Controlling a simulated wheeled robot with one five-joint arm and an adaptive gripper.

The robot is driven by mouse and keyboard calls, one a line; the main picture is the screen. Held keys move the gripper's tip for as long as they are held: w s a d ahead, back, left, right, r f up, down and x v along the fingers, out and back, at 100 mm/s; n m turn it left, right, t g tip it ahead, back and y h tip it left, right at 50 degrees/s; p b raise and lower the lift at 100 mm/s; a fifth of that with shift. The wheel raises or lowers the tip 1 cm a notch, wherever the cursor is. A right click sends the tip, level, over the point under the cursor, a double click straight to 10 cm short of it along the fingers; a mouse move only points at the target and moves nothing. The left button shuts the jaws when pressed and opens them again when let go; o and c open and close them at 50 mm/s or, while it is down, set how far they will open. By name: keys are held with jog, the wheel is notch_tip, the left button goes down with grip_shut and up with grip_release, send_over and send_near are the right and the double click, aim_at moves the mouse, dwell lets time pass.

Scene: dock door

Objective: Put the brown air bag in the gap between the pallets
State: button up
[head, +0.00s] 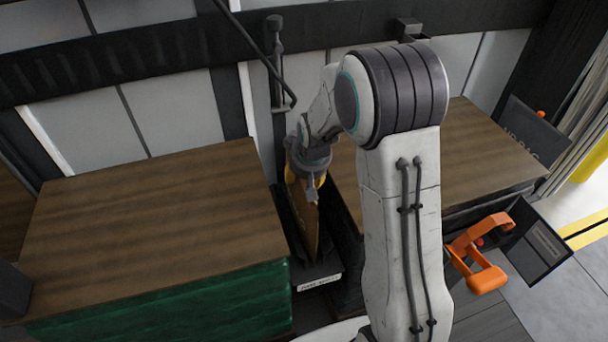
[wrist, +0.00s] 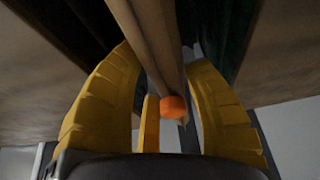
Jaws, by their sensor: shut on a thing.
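The brown air bag (head: 307,226) is a thin, flat bag standing on edge over a narrow black holder between the two loads. My gripper (head: 307,180) is shut on its upper end. In the wrist view the bag (wrist: 152,35) runs between the yellow fingers of my gripper (wrist: 160,62), with a round orange valve (wrist: 173,106) at its near end. The left pallet load (head: 150,215) has a brown top and green wrapped side. The right pallet load (head: 470,160) is partly hidden behind my arm. I cannot tell how deep the bag sits.
The black holder (head: 320,270) has a white label on its front edge. An orange-handled tool (head: 483,278) is by the right load, next to a dark panel (head: 537,243). A dark upright bar (head: 277,65) stands against the back wall. Clear floor (head: 570,295) lies at the right.

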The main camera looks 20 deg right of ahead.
jog(key=o, duration=1.3)
jog(key=v, duration=1.2)
jog(key=shift+r, duration=0.1)
jog(key=shift+g, duration=0.6)
jog(key=s+r+p, duration=0.5)
jog(key=s+r, duration=0.1)
jog(key=s, duration=0.1)
jog(key=s+r+p, duration=0.6)
jog(key=s, duration=0.2)
jog(key=s+r+p, duration=0.6)
jog(key=s, duration=0.2)
jog(key=shift+a+r, duration=0.4)
